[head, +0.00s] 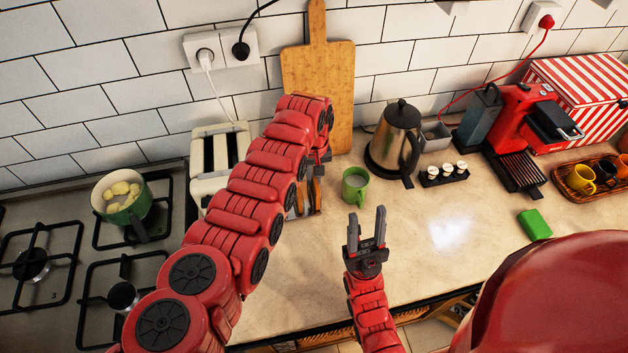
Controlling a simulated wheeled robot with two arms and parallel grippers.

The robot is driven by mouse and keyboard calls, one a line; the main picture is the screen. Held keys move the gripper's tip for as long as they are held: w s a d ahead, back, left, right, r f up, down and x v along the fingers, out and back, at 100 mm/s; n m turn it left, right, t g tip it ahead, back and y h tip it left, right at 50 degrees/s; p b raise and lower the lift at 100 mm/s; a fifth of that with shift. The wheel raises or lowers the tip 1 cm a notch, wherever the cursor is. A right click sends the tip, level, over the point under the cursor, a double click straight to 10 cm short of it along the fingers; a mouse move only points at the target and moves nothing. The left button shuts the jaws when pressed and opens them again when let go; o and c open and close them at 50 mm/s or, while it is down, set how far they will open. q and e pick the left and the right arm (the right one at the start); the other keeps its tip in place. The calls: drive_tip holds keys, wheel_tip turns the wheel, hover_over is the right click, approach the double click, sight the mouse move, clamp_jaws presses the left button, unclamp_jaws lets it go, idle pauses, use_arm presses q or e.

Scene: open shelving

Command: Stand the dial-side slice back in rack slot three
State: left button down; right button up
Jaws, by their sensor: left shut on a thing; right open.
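My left arm reaches across the counter, and my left gripper (321,160) points down above a small rack (304,212) to the left of the green mug. The gripper is shut on a brown slice (317,190), mostly hidden by the gripper and arm. My arm also covers much of the rack, so I cannot tell which slot the slice is over or whether it is in one. The cream toaster (217,158) stands left of my arm; its dial is not visible. My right gripper (367,220) is open and empty over the front of the counter.
A green mug (355,186) stands close right of the rack, with a steel kettle (392,140) behind it. A wooden board (318,75) leans on the wall. A stove with a green pot (128,205) is at left. The counter's middle right is clear, up to a green sponge (535,224).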

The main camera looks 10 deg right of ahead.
use_arm(q)
drive_tip(key=shift+w+f, duration=0.1)
drive_tip(key=shift+f, duration=0.05)
drive_tip(key=c, duration=0.9)
unclamp_jaws()
drive_tip(key=shift+r, duration=0.2)
drive_tip(key=shift+r+p, duration=0.35)
wheel_tip(320, 180, up, 5)
drive_tip(key=p, duration=0.3)
drive_tip(key=shift+r+p, duration=0.2)
drive_tip(key=shift+p, duration=0.2)
wheel_tip(320, 180, up, 4)
drive_tip(key=shift+r+p, duration=0.25)
drive_tip(key=shift+p, duration=0.15)
drive_tip(key=shift+r, duration=0.75)
